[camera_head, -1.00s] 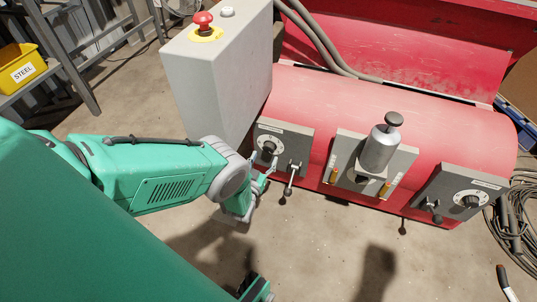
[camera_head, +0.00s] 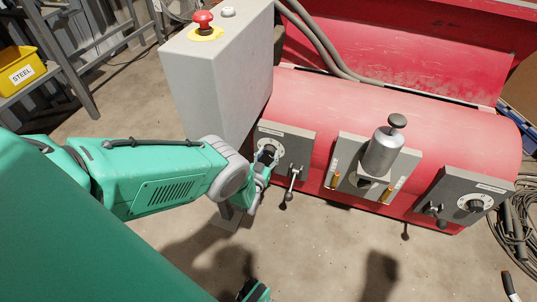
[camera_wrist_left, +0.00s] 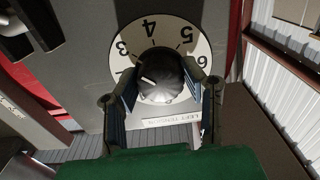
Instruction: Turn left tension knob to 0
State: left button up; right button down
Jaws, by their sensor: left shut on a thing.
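The left tension knob (camera_wrist_left: 160,80) is dark and round, on a white dial (camera_wrist_left: 128,58) with black numbers on a grey panel. In the left wrist view the dial's 3, 4 and 5 show, and a pale mark is on the knob's upper left part. The label "LEFT TENSION" (camera_wrist_left: 172,120) appears upside down. My left gripper (camera_wrist_left: 163,86) is shut on the knob, one finger on each side. In the head view my left gripper (camera_head: 267,160) is at the left panel (camera_head: 295,142) and partly hides the dial.
A lever (camera_head: 291,185) sticks out just right of the dial. A grey cabinet with a red emergency button (camera_head: 203,18) stands behind left. A silver cylinder (camera_head: 382,152) is on the middle panel. A second dial (camera_head: 474,205) is on the right panel.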

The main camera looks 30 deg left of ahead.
pick_arm(q)
jog(key=n, duration=1)
jog(key=shift+n, duration=0.4)
jog(key=n, duration=0.4)
jog(key=shift+s+n, duration=0.1)
jog(key=shift+n, duration=0.2)
jog(key=n, duration=1.1)
jog(key=shift+s+f+n, duration=0.1)
jog(key=shift+n, duration=0.2)
jog(key=o, duration=1.1)
jog(key=shift+o, duration=0.2)
